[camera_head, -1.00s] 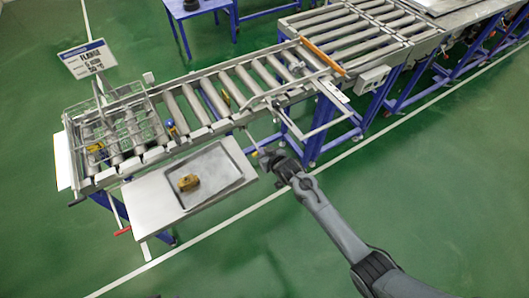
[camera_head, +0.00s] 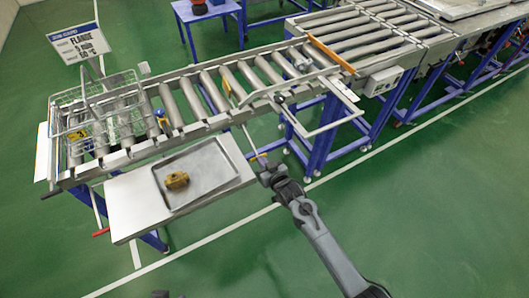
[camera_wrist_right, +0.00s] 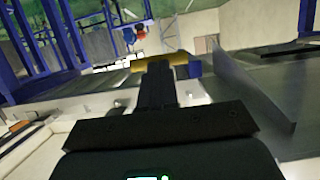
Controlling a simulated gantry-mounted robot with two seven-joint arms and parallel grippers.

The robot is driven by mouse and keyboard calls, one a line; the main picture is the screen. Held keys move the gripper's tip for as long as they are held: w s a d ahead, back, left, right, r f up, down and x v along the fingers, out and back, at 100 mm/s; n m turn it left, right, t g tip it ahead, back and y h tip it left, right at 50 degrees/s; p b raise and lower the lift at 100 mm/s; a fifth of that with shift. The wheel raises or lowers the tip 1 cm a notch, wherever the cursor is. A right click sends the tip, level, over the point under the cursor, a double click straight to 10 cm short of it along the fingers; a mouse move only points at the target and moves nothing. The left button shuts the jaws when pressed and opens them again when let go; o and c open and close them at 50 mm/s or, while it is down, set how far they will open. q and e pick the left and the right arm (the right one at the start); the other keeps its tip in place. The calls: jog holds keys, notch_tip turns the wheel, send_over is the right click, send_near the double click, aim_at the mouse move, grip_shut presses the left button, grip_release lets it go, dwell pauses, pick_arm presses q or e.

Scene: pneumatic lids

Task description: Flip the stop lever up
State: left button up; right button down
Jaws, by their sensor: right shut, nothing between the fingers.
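A thin lever rod (camera_head: 248,138) slopes down from the conveyor's near side to a yellowish grip (camera_head: 261,156). I take this for the stop lever. A yellow stop piece (camera_head: 227,87) shows between the rollers above it. My right gripper (camera_head: 263,165) is shut and empty, right at the grip's lower end. In the right wrist view, the dark shut fingers (camera_wrist_right: 158,83) point at a yellow cylinder (camera_wrist_right: 160,61) with a blue part at its right end. The fingertips overlap it in the picture; contact is unclear. My left gripper cannot be made out.
A side table (camera_head: 131,213) with a metal tray (camera_head: 215,160) holding a brass-coloured part (camera_head: 176,180) lies left of my right gripper. A wire basket (camera_head: 130,83) stands on the conveyor's left end. A bent metal frame (camera_head: 330,126) juts out on the right. Green floor is free in front.

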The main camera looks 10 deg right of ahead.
jog(key=shift+s+f, duration=0.1)
jog(key=shift+f, duration=0.2)
jog(key=r+p+v, duration=0.2)
jog(key=p+v, duration=0.4)
jog(key=v, duration=0.7)
jog(key=shift+w, duration=0.35)
jog(key=shift+r, duration=0.15)
